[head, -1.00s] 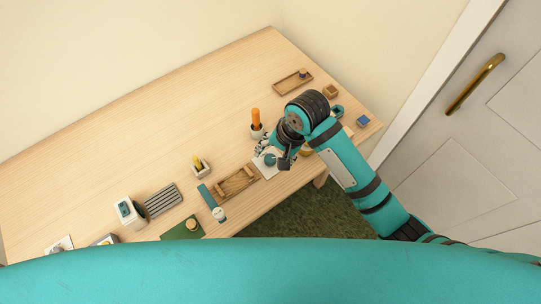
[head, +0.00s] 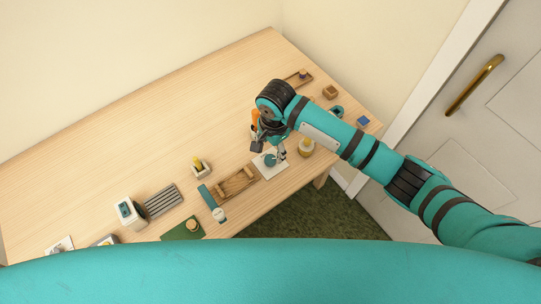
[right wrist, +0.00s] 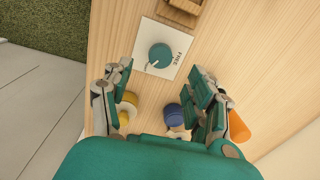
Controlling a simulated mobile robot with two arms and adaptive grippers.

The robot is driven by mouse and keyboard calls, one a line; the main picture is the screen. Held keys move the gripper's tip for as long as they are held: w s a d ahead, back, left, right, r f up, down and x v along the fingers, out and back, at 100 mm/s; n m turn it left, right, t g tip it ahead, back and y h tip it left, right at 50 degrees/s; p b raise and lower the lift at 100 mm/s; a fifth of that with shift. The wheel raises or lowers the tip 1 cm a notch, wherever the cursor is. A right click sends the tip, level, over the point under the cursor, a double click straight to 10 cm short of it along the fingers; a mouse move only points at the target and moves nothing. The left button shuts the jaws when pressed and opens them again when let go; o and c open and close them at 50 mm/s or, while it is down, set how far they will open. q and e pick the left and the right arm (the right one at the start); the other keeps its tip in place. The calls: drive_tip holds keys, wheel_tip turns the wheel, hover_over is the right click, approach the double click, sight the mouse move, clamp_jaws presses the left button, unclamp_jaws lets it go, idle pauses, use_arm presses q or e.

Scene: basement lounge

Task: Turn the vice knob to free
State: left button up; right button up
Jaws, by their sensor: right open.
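The vice knob (head: 270,160) is a round teal dial on a white plate (head: 269,172) near the table's front edge. In the right wrist view the knob (right wrist: 160,56) has a pale pointer mark toward its lower left. The word FREE is printed on the plate (right wrist: 178,42), to the right of the knob. My right gripper (right wrist: 160,70) is open and empty, with its fingers apart on either side of the knob in the picture. In the head view my right gripper (head: 269,149) hangs just over the knob. I cannot tell whether it touches. My left gripper is out of view.
A wooden fixture (head: 236,184) adjoins the plate on the left. A blue round item (right wrist: 173,115) lies near the fingers. The table's back left is clear.

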sight(270, 159)
wheel_tip(270, 159, down, 6)
drive_tip(key=shift+w+a+f, duration=0.15)
drive_tip(key=shift+f, duration=0.05)
drive_tip(key=shift+r, duration=0.1)
drive_tip(key=c, duration=1.1)
